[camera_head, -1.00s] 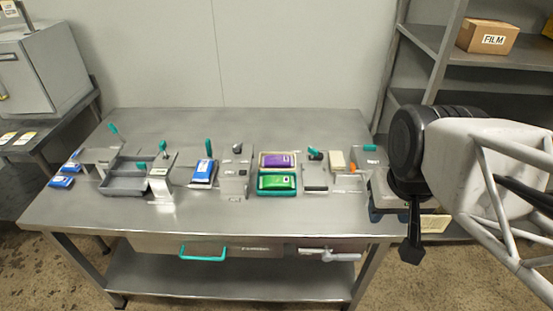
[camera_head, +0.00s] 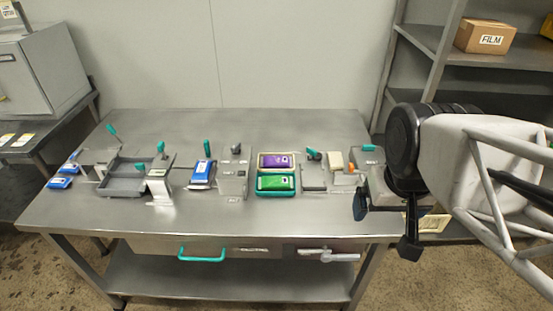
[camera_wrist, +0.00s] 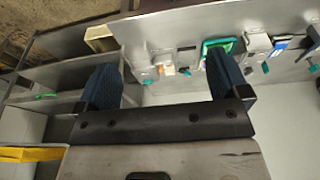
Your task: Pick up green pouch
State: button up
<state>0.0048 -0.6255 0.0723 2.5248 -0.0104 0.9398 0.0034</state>
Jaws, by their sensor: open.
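The green pouch (camera_head: 275,182) lies flat in a teal-rimmed tray near the middle of the table in the head view. In the wrist view a green shape in a teal rim (camera_wrist: 219,44) shows at the top, partly hidden by the right finger. My gripper (camera_wrist: 165,85) is open, its two blue fingers wide apart with nothing between them. In the head view its dark finger (camera_head: 361,203) shows at the table's right end, well to the right of the green pouch.
A purple pouch (camera_head: 276,160) lies in a tray just behind the green one. Blue pouches (camera_head: 203,172) and a grey tray (camera_head: 122,187) stand to the left. Small fixtures (camera_head: 314,175) stand to the right. The table's front strip (camera_head: 260,215) is clear.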

jog(key=w+a+f+n, duration=0.1)
jog(key=w+a+n, duration=0.15)
jog(key=w, duration=0.35)
jog(key=w+a+n, duration=0.1)
jog(key=w+n, duration=0.2)
jog(key=w, duration=0.4)
jog(key=n+g, duration=0.3)
jog(key=n, duration=1)
send_over(271, 179)
jog(key=f, duration=2.1)
jog(key=shift+s+d, duration=0.15)
jog(key=shift+d, duration=0.05)
jog(key=shift+w+a+f, duration=0.25)
jog(key=shift+f, duration=0.1)
jog(key=shift+f, duration=1.25)
jog(key=shift+s, duration=0.1)
